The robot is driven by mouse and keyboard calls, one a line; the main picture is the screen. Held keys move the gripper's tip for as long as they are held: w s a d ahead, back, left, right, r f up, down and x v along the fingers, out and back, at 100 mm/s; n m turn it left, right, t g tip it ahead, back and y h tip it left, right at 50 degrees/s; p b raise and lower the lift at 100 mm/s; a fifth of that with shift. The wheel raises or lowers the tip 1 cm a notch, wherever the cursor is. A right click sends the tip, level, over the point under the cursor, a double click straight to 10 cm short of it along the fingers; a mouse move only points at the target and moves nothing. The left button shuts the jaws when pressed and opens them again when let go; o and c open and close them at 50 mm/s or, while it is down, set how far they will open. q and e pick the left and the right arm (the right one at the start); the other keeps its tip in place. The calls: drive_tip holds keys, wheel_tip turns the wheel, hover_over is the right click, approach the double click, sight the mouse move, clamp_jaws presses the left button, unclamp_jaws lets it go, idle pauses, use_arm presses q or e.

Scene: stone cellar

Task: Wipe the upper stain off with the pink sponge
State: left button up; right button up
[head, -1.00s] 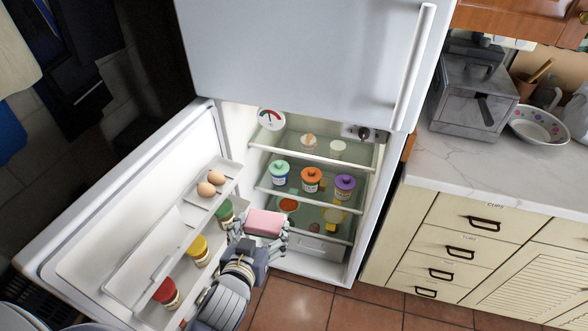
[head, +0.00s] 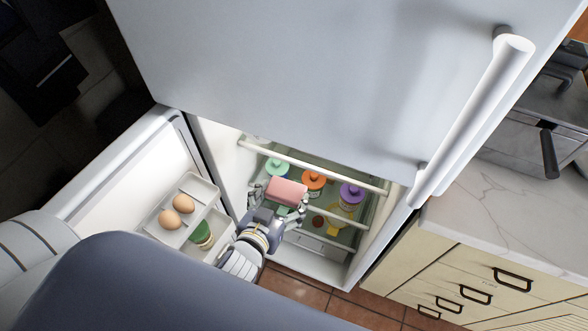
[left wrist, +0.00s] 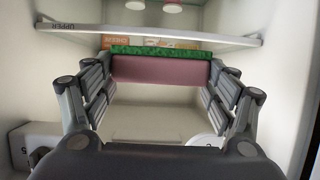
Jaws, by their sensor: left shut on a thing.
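The pink sponge (head: 287,191) is in my left gripper (head: 279,201), inside the open fridge in front of the jars. In the left wrist view the fingers are shut on both ends of the sponge (left wrist: 161,70), whose green scouring layer shows along its top. A shelf edge marked "UPPER" (left wrist: 150,36) runs above and beyond the sponge there. I cannot clearly make out the upper stain; the sponge and gripper cover part of the shelves. A small reddish-brown patch (head: 318,222) shows low in the fridge, too small to identify surely. My right gripper is not in view.
Jars with green (head: 277,167), orange (head: 314,180) and purple (head: 351,193) lids stand close behind the sponge. The open fridge door (head: 110,190) holds two eggs (head: 176,211) at left. The upper door's handle (head: 475,120) juts out at right.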

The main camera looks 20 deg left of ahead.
sight(288, 186)
use_arm(q)
drive_tip(key=shift+w+r, duration=0.1)
drive_tip(key=shift+w+b, duration=0.35)
drive_tip(key=shift+w, duration=0.65)
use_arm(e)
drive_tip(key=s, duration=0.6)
use_arm(q)
drive_tip(key=shift+r+x, duration=0.25)
drive_tip(key=shift+x, duration=0.85)
drive_tip(key=r+b+x, duration=0.1)
drive_tip(key=x, duration=0.3)
drive_tip(key=r+b+x, duration=0.1)
drive_tip(key=b+x, duration=0.1)
drive_tip(key=x, duration=0.3)
drive_tip(key=w+r+b+x, duration=0.1)
drive_tip(key=b+x, duration=0.1)
drive_tip(key=x, duration=0.2)
drive_tip(key=shift+w+d+f, duration=0.2)
drive_tip(key=shift+w+d, duration=0.1)
drive_tip(key=shift+w, duration=0.1)
drive_tip(key=shift+x, duration=0.8)
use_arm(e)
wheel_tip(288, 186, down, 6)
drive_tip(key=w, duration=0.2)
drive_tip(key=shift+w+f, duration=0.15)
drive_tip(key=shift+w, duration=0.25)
use_arm(q)
drive_tip(key=shift+r, duration=0.15)
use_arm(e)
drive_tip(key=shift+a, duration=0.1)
